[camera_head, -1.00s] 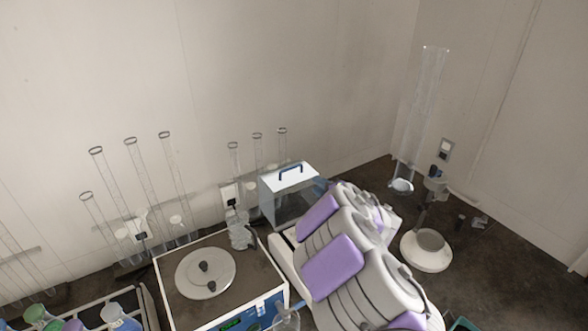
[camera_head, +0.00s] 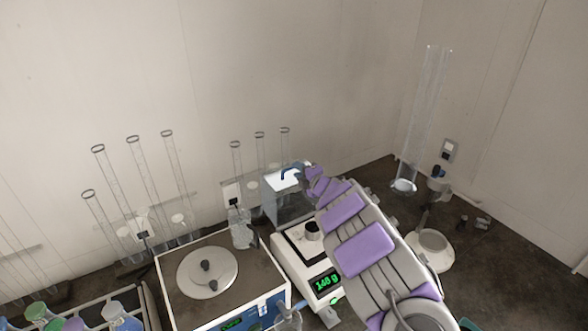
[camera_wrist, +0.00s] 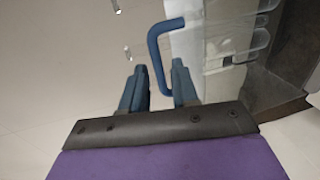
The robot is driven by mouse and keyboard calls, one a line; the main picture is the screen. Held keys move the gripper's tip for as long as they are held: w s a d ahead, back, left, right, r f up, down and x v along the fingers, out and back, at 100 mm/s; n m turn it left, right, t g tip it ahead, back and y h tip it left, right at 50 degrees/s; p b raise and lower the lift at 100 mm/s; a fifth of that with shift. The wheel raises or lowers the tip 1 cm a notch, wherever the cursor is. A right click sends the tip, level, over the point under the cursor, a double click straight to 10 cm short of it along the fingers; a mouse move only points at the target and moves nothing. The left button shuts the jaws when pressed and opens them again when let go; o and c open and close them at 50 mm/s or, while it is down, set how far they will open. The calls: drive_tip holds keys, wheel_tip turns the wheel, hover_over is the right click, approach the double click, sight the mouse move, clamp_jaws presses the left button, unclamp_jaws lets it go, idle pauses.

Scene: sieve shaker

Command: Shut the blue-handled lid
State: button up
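The lid is a clear box (camera_head: 285,207) with a pale top and a blue handle (camera_head: 287,173). It stands at the back of the balance (camera_head: 318,262), with the pan in front of it uncovered. My gripper (camera_head: 302,174) is at the right end of the handle in the head view, its fingers partly hidden. In the wrist view, the blue U-shaped handle (camera_wrist: 154,52) reaches down between the two blue fingers of my gripper (camera_wrist: 160,74). Gaps show on either side of it, so the fingers are open around one leg of the handle.
A dark cup (camera_head: 312,231) is on the balance pan; the display reads 146 g. A box-shaped device with a round lid (camera_head: 207,272) stands close on the left. Tall glass cylinders (camera_head: 181,180) line the wall. A white-based stand (camera_head: 430,250) is at the right.

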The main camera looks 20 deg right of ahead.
drive_tip(key=shift+x, duration=1.8)
clamp_jaws()
drive_tip(key=shift+f, duration=0.1)
